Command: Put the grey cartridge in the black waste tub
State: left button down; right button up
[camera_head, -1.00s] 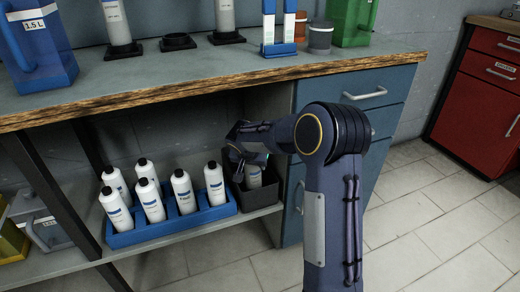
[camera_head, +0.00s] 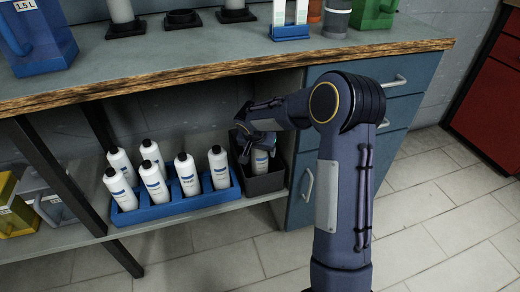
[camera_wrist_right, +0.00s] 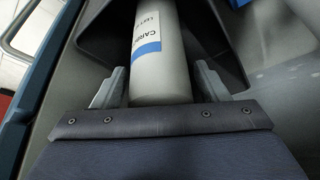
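The grey cartridge (camera_head: 261,161) with a blue-striped label is inside the black waste tub (camera_head: 268,184) on the low shelf. The right wrist view shows the cartridge (camera_wrist_right: 160,72) between the fingers, with narrow gaps on both sides and the tub's dark walls around it. My right gripper (camera_head: 255,148) is at the tub's mouth, around the cartridge, and its fingers look slightly open. The cartridge's lower part is hidden by the tub wall. My left gripper is not in view.
A blue crate (camera_head: 133,217) of several white bottles stands left of the tub. The wooden worktop edge (camera_head: 200,74) runs above, and a blue drawer cabinet (camera_head: 305,190) stands to the right. On the worktop are an empty black holder (camera_head: 182,19) and a blue jug (camera_head: 38,42).

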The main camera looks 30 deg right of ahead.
jog(key=shift+o, duration=0.4)
jog(key=shift+r, duration=0.1)
jog(key=p+v, duration=0.2)
jog(key=v, duration=0.4)
jog(key=shift+r, duration=0.15)
jog(key=s+a+r+n+y, duration=0.2)
jog(key=s+r, duration=0.3)
jog(key=s, duration=0.4)
jog(key=s+a+r+n+y, duration=0.1)
jog(key=s+a+r+y, duration=0.2)
jog(key=s, duration=0.5)
jog(key=s+a+n+t+y, duration=0.2)
jog(key=s+a+n, duration=0.2)
jog(key=s+a, duration=0.4)
jog(key=s, duration=0.6)
jog(key=shift+a+r+n+p, duration=0.2)
jog(key=shift+r+n+p, duration=0.2)
